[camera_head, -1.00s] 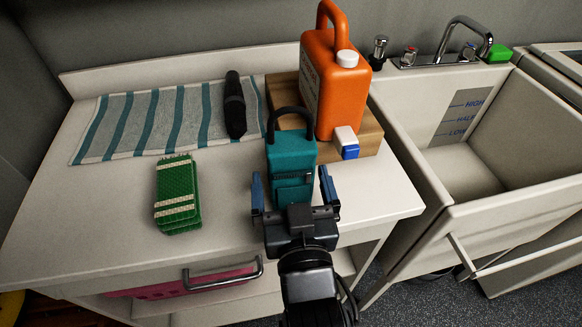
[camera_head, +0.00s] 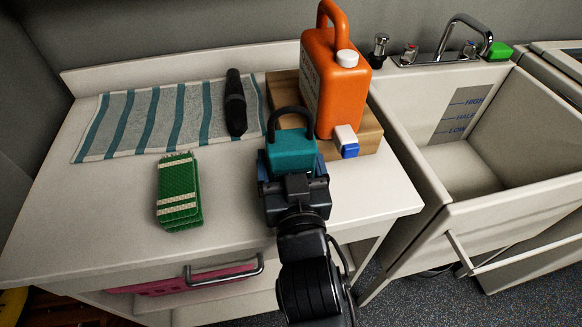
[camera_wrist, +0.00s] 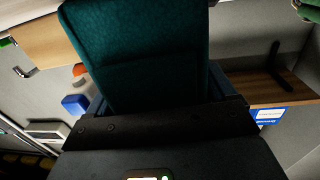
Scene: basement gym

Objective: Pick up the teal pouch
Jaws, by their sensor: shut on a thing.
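The teal pouch (camera_head: 291,147) stands upright on the white counter, with a dark loop handle at its top. It is in front of the wooden block and the orange jug. My gripper (camera_head: 291,172) is shut on the pouch's lower part, with blue fingers at its left and right sides. The gripper hides the pouch's lower front in the head view. In the wrist view the pouch (camera_wrist: 140,50) fills the upper middle, directly in front of the gripper (camera_wrist: 155,100). Whether its base touches the counter is hidden.
An orange jug (camera_head: 330,85) stands on a wooden block (camera_head: 369,128) close behind the pouch. A white and blue item (camera_head: 346,142) is at the right. Green stacked pads (camera_head: 178,192), a striped towel (camera_head: 143,128) and a black object (camera_head: 235,104) lie left. A sink (camera_head: 470,165) is right.

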